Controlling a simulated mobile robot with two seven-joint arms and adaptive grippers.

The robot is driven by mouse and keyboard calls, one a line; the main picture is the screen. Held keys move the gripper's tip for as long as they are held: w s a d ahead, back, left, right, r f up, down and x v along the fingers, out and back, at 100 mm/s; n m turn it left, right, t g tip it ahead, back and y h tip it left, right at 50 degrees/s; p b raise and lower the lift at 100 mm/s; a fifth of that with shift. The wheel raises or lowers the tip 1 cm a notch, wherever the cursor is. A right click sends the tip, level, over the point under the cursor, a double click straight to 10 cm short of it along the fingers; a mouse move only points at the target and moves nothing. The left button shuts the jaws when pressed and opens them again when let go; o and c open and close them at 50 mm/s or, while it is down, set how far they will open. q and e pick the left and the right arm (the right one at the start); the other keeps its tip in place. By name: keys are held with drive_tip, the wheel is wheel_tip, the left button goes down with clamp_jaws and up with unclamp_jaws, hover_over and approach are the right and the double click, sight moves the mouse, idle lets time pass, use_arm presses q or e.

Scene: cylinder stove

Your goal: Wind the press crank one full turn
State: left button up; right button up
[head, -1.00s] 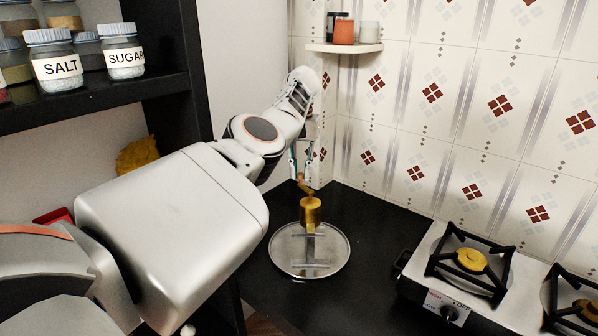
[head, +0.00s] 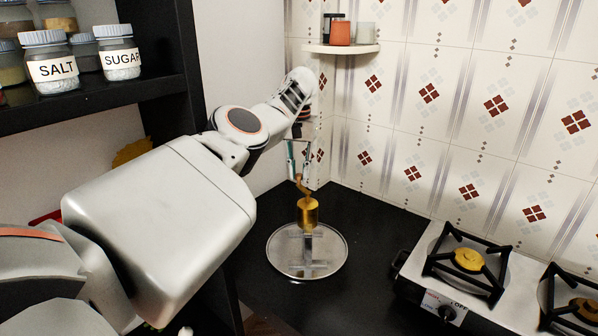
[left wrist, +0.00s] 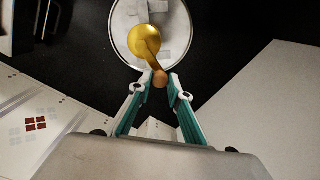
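The press is a gold cylinder (head: 307,212) with a bent crank arm and a small copper-brown knob (left wrist: 160,78) at its end. It stands above a round metal plate (head: 283,266) on the black counter. In the left wrist view, the crank arm (left wrist: 152,58) runs from the gold top down to the knob. My left gripper (head: 298,178) reaches down from above. Its two fingertips lie on either side of the knob and look closed on it; the exact contact is hard to see. My right gripper is out of view.
A gas stove (head: 452,270) with yellow burners stands to the right. A tiled wall (head: 430,120) rises behind, with a small corner shelf (head: 340,48) holding cups. A black shelf (head: 95,98) with labelled jars is at the left. Counter between plate and stove is clear.

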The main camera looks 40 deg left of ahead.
use_arm(q)
drive_tip(key=shift+o, duration=1.3)
drive_tip(key=shift+s, duration=0.1)
